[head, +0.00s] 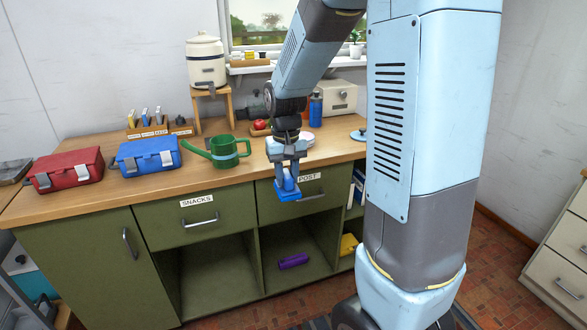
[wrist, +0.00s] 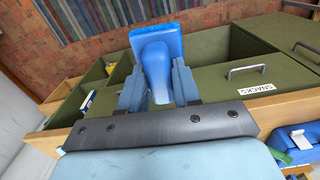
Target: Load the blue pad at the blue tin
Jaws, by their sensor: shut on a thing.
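My gripper (head: 287,176) is shut on the blue pad (head: 288,195). It holds the pad in the air in front of the counter's front edge, before the drawer labelled POST. In the wrist view the pad (wrist: 154,50) has a flat wide part and a narrower part between the fingers of my gripper (wrist: 158,88). The blue tin (head: 146,153), a box with grey latches, stands on the counter to the left of my gripper and well apart from it. Its lid looks shut. A blue box with a latch, probably this tin, shows at the lower right of the wrist view (wrist: 300,143).
A green watering can (head: 220,151) stands between the blue tin and my gripper. A red tin (head: 66,169) is left of the blue one. Behind are a small rack (head: 160,128) and a crock (head: 205,62) on a stool. A purple object (head: 293,261) lies in an open cubby.

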